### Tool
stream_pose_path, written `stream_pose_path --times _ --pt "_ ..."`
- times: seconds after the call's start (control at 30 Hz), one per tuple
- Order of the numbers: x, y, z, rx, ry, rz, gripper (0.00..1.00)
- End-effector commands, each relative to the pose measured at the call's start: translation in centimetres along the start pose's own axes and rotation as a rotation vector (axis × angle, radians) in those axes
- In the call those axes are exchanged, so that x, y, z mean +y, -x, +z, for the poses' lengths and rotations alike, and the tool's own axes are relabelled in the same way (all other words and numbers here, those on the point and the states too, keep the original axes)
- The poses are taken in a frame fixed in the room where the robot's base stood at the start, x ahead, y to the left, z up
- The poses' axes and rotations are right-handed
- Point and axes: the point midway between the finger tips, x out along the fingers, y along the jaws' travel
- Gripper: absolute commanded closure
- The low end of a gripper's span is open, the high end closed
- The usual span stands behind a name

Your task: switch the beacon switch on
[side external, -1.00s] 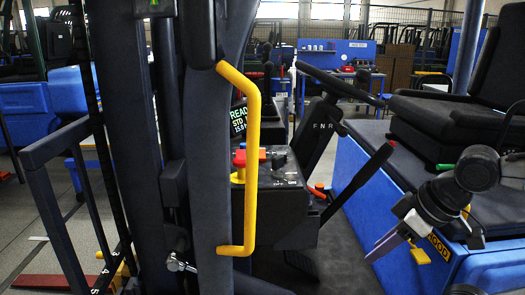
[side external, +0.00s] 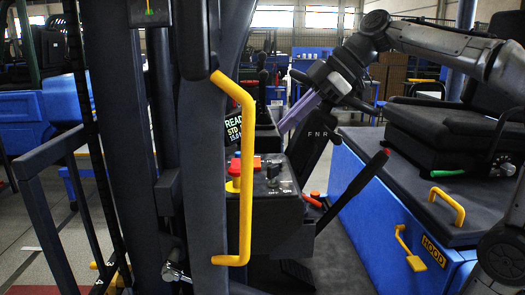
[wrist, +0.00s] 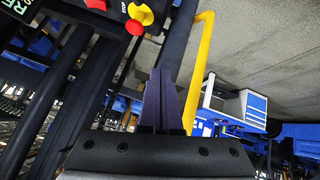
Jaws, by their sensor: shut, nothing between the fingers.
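My gripper (side external: 284,129) is in the side external view, its purple fingers shut and empty, pointing down and left above the black console (side external: 265,215). In the wrist view the shut fingers (wrist: 163,74) point up the picture. The console top carries a small black knob (side external: 272,171) with white markings too small to read, and a red button (side external: 236,166) with yellow below it at the left. The fingertips are above the knob and appear apart from it. I cannot tell which control is the beacon switch; no beacon label is readable.
A yellow grab handle (side external: 247,170) on a dark post stands left of the console. A red-tipped lever (side external: 355,185) and an FNR-marked column (side external: 322,135) rise to the right. A display (side external: 233,128) sits behind the post. The blue hood (side external: 385,215) and seat are at right.

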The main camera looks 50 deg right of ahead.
Motion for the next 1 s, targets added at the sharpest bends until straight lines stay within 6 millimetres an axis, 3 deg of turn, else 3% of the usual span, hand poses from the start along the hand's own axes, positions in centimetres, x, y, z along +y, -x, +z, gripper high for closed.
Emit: stream_pose_path --times 0.03,0.2,0.4,0.6,1.0 --pt "2.3 -0.2 0.1 0.016 0.009 0.003 1.0" --pt "8.8 -0.5 1.1 0.064 0.02 0.022 1.0" --pt "14.4 -1.4 4.9 0.074 -0.062 0.046 1.0" --pt "16.4 -2.3 8.6 0.053 -0.134 0.043 1.0" --pt "16.5 -2.2 8.9 0.051 -0.14 0.047 1.0"
